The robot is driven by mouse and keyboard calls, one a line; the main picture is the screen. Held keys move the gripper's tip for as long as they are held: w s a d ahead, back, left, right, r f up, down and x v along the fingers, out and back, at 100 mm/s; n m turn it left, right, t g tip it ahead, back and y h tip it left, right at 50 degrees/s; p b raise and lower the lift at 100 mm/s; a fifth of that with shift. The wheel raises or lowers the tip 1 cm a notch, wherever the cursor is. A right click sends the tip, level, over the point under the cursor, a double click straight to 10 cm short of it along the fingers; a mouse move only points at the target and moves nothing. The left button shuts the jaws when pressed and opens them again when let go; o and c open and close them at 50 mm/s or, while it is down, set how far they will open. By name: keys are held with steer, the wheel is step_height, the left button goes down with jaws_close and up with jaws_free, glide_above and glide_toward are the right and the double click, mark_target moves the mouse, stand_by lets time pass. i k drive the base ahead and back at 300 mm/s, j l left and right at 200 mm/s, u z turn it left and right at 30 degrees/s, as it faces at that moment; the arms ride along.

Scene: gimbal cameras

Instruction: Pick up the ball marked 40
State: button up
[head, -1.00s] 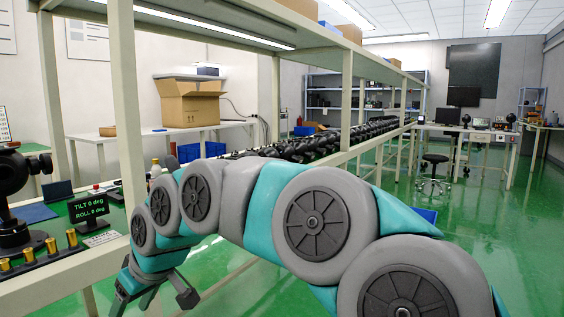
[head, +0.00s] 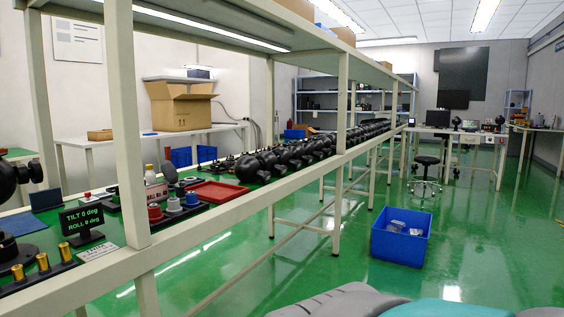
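No ball with a readable 40 shows. A small sign (head: 156,193) on the bench seems to begin with "BALL", but its other text is too small to read. My gripper is out of view; only part of my arm shows along the bottom right edge.
A long bench (head: 240,210) with an upper shelf and posts runs away from the left. It carries a red tray (head: 215,192), a row of black gimbal units and a tilt display (head: 82,218). A blue bin (head: 401,238) stands on the green floor (head: 300,265). Free floor lies to the right.

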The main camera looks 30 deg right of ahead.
mark_target(284, 156)
steer(key=i+j+z, duration=0.2)
steer(key=z, duration=0.25)
steer(key=i+j+z, duration=0.55)
steer(key=j+z, duration=0.15)
steer(key=z, duration=0.15)
